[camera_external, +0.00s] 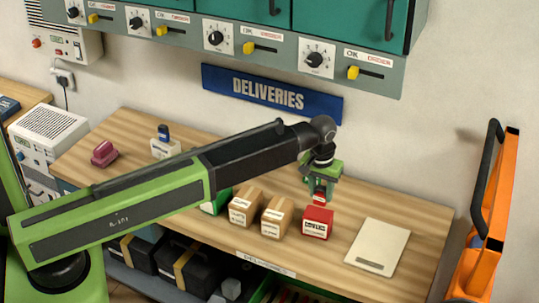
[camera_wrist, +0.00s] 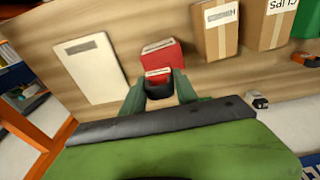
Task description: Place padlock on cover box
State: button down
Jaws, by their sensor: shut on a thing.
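My gripper (camera_external: 320,190) is above the delivery table, over the back of the red cover box (camera_external: 317,224), which has a white label. It is shut on a small red padlock (camera_external: 319,198), partly hidden by the fingers. In the wrist view the padlock (camera_wrist: 158,75) shows a red, pale-labelled end and a dark part between the green fingers of my gripper (camera_wrist: 160,86). The cover box (camera_wrist: 163,53) stands just beyond the fingertips there. I cannot tell whether the padlock touches the box.
Two brown cartons (camera_external: 245,207) (camera_external: 277,217) and a partly hidden green box (camera_external: 217,203) stand left of the cover box. A pale flat panel (camera_external: 377,247) lies to its right. The wooden table (camera_external: 425,240) is clear at its right end. An orange cart (camera_external: 485,220) stands beyond.

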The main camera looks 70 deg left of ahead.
aim_at(320, 201)
jog(key=shift+w+a+f, duration=0.2)
jog(key=shift+a+f, duration=0.2)
jog(key=shift+a, duration=0.25)
notch_tip(320, 201, down, 4)
jog(key=b, duration=0.4)
jog(key=shift+f, duration=0.2)
jog(key=shift+r, duration=0.3)
jog(key=shift+f, duration=0.25)
jog(key=c, duration=0.9)
grip_release()
jog(key=shift+r, duration=0.1)
